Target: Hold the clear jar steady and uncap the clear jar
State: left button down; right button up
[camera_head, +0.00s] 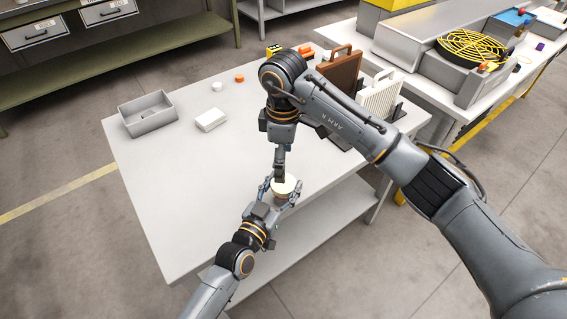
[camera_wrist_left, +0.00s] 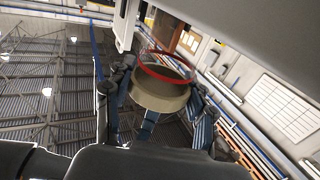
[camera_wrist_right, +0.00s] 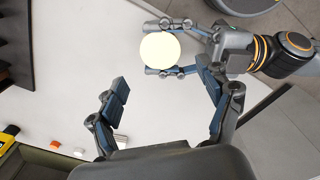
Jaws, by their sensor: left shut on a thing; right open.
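The clear jar (camera_head: 282,199) is at the table's front edge, with a round cream cap (camera_wrist_right: 160,50) on top. My left gripper (camera_head: 284,191) is shut around the jar from the front. In the left wrist view the jar (camera_wrist_left: 160,95) shows as a beige band with a red ring, between the fingers. My right gripper (camera_wrist_right: 163,88) is open and empty, pointing down close to the cap. In the right wrist view its fingers are apart and the cap lies beyond their tips, not between them. My right arm partly hides this spot in the head view.
A grey open bin (camera_head: 147,113) and a white box (camera_head: 211,120) stand at the table's left. Small orange (camera_head: 239,78) and white (camera_head: 217,86) caps lie behind. The table's middle left is clear.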

notch_tip(320, 180, down, 8)
jog(key=shift+r, duration=0.25)
jog(key=c, duration=1)
jog(key=o, duration=1.1)
jog(key=shift+r, duration=2.3)
pick_arm(q)
jog(key=shift+c, duration=2)
grip_release()
